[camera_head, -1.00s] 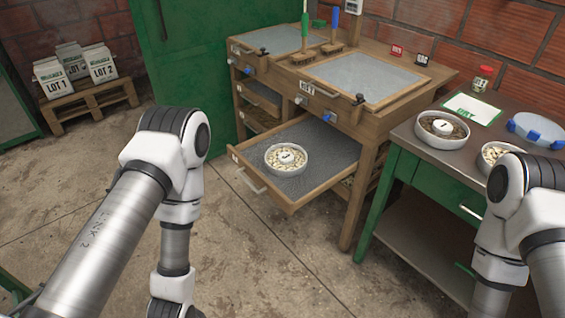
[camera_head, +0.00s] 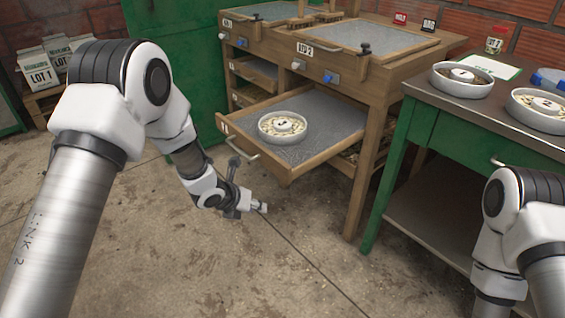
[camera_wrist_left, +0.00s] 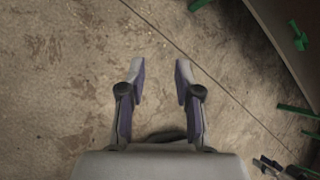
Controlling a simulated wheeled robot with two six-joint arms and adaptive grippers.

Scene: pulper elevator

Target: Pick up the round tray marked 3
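A round white tray (camera_head: 283,127) of pale beans sits on the grey mesh of the pulled-out wooden drawer (camera_head: 340,110). Its centre disc carries a mark that looks like a 3. My left gripper (camera_head: 262,208) is in front of and below the drawer, apart from the tray, over the floor. In the left wrist view its two fingers (camera_wrist_left: 160,72) are spread with only bare floor between them.
The green side table (camera_head: 440,96) at the right holds a tray of dark contents (camera_head: 462,80) and a tray marked 2 (camera_head: 540,110). The drawer's handle (camera_head: 238,139) and front edge face my left arm. The floor before the drawer is clear.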

